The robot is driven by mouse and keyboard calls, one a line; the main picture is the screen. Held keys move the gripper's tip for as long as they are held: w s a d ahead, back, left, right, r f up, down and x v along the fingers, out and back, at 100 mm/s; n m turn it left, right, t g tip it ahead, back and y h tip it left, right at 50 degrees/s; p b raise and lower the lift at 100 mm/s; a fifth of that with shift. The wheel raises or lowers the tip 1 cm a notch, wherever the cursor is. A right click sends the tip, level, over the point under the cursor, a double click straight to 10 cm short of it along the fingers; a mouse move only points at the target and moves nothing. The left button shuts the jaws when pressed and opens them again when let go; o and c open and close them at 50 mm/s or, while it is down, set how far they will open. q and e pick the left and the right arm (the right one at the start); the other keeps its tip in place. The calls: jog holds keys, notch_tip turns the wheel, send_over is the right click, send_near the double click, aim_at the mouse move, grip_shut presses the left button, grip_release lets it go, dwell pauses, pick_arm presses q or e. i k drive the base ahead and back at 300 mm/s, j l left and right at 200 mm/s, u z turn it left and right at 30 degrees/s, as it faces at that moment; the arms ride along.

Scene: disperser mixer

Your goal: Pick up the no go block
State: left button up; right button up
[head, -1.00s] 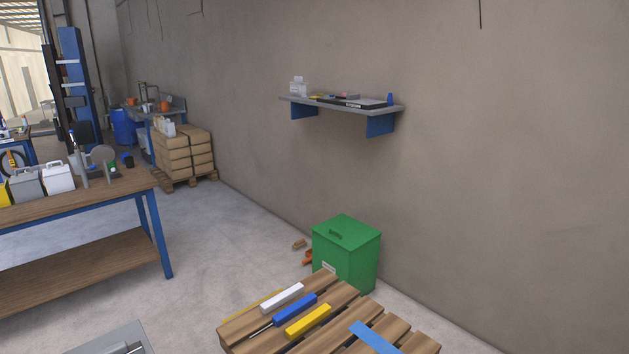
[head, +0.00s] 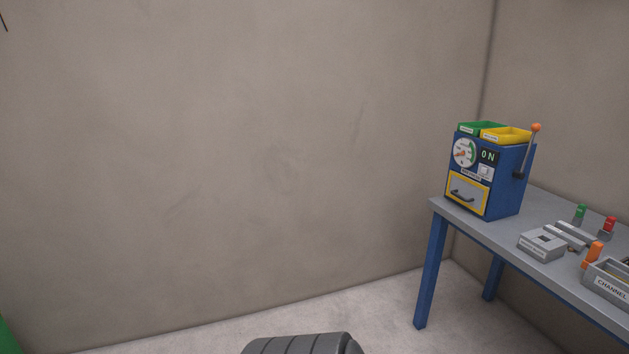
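On the grey-topped table at the right, a small block with a red top (head: 608,226) stands near the right edge of the view. A similar small block with a green top (head: 580,214) stands to its left. I cannot read a no go label on either, so I cannot tell which one is the no go block. A grey labelled block (head: 541,245) lies nearer the table's front edge, beside flat grey bars (head: 573,235). Neither of my grippers is in view.
A blue machine (head: 486,172) with a gauge, yellow drawer, side lever and green and yellow trays stands on the table (head: 475,228). A grey bin marked CHANNEL (head: 607,283) and orange-handled items (head: 594,253) sit at right.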

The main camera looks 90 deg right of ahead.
aim_at(605, 233)
jog(key=z, duration=4.45)
